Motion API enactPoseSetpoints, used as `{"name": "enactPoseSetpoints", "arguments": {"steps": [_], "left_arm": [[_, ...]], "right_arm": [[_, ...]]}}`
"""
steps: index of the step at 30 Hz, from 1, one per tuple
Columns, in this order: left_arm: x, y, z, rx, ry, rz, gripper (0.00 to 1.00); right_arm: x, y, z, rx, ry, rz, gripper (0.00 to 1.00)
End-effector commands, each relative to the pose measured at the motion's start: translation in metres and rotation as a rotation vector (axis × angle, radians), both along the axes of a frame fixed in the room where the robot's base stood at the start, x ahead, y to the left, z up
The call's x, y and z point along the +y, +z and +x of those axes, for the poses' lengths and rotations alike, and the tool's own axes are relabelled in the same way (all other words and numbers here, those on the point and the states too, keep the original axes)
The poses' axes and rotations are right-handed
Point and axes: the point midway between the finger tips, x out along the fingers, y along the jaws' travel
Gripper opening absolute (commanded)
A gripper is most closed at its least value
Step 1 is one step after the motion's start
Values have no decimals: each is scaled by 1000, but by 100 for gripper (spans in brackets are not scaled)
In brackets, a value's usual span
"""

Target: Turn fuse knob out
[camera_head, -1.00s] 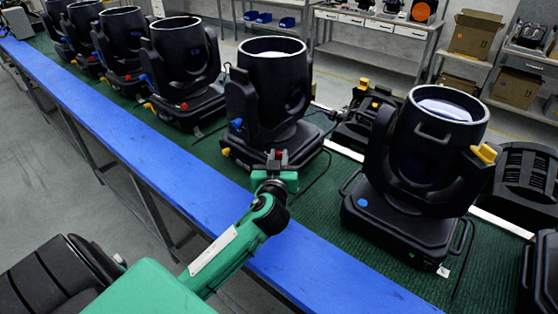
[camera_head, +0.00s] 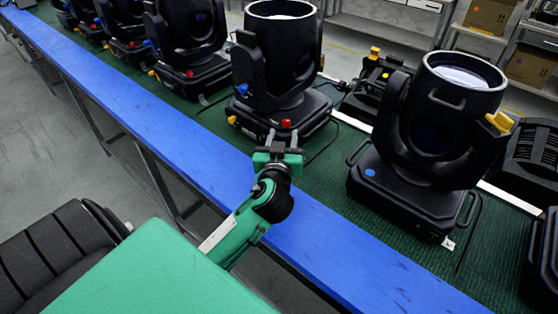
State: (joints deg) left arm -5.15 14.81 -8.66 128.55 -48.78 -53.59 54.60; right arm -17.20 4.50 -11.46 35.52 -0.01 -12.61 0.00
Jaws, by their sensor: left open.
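A black par can (camera_head: 283,60) stands on the bench in the middle, its round head tilted up. A red knob (camera_head: 286,123) sits low on the near face of its base. A yellow knob (camera_head: 232,119) and a blue knob (camera_head: 243,88) show at its left side. I cannot tell from labels which is the fuse knob. My left gripper (camera_head: 283,136) is open in front of the base, its two fingers pointing at the red knob from just below it in the picture. It appears empty; whether a fingertip touches the base is unclear. My right gripper is out of view.
A larger par can (camera_head: 425,150) with a yellow knob (camera_head: 499,122) stands to the right. More par cans (camera_head: 187,50) line the bench to the left. The blue bench edge (camera_head: 330,255) runs along the front, with free green matting (camera_head: 325,175) between the two nearest cans.

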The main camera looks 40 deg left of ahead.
Motion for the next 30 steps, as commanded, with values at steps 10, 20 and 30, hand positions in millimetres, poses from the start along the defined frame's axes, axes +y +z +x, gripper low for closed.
{"name": "enactPoseSetpoints", "arguments": {"steps": [10,20,30], "left_arm": [[-34,-3,-63,1,0,-4,41],[-41,0,-77,1,0,0,41],[-41,0,-77,1,0,0,41]], "right_arm": [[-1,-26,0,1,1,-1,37],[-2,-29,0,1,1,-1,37],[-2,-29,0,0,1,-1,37]]}}
